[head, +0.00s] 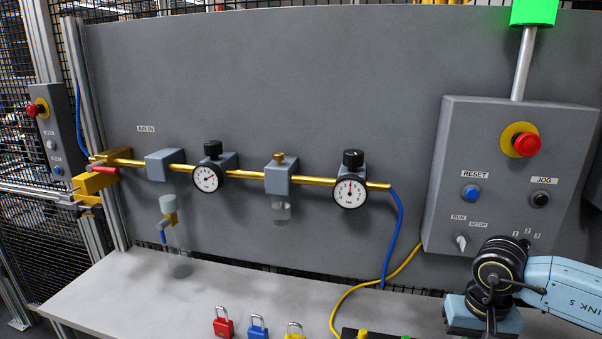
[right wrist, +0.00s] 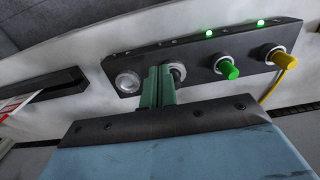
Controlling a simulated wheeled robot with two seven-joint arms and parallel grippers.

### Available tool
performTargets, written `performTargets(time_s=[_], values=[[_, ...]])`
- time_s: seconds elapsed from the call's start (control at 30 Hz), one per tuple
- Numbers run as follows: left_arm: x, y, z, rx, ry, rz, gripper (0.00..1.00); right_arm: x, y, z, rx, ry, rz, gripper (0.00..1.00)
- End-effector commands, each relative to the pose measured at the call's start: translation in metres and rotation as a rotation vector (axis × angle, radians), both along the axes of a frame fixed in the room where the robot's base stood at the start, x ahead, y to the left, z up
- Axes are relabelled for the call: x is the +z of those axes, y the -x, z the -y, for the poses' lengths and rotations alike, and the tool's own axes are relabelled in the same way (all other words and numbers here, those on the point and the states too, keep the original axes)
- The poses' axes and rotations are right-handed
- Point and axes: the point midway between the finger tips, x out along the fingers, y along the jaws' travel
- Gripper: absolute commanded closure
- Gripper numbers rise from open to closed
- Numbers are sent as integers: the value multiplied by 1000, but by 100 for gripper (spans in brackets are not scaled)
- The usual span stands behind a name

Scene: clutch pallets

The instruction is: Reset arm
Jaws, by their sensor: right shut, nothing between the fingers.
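My right arm comes in from the right edge in the head view, with its black joint in front of the bottom of the grey control box (head: 510,190). Its fingertips are outside that view. In the right wrist view my right gripper (right wrist: 158,88) has its two green fingers shut together with nothing between them. The fingers overlap a dark socket panel (right wrist: 200,65), partly covering a port; I cannot tell whether they touch it. A blue RESET button (head: 471,195) is on the control box. My left gripper is not in view.
The panel has a green plug (right wrist: 229,70), a yellow plug (right wrist: 286,60) with a cable, and lit green lamps. Red (head: 223,325), blue (head: 257,328) and yellow (head: 294,331) padlocks stand on the light bench (head: 130,290). A brass air line (head: 315,181) with gauges runs along the wall.

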Motion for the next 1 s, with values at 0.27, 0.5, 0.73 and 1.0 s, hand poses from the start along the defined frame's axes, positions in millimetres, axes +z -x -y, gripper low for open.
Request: performTargets(time_s=[0.27, 0.5, 0.73, 1.0], values=[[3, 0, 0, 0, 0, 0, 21, 7, 0, 0, 0, 1, -1, 100], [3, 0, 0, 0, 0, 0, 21, -2, 6, -40, -28, -135, -2, 100], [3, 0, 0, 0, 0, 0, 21, 12, 41, -195, -283, -742, -139, 100], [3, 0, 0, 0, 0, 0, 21, 120, 57, -298, -913, -1508, -673, 100]])
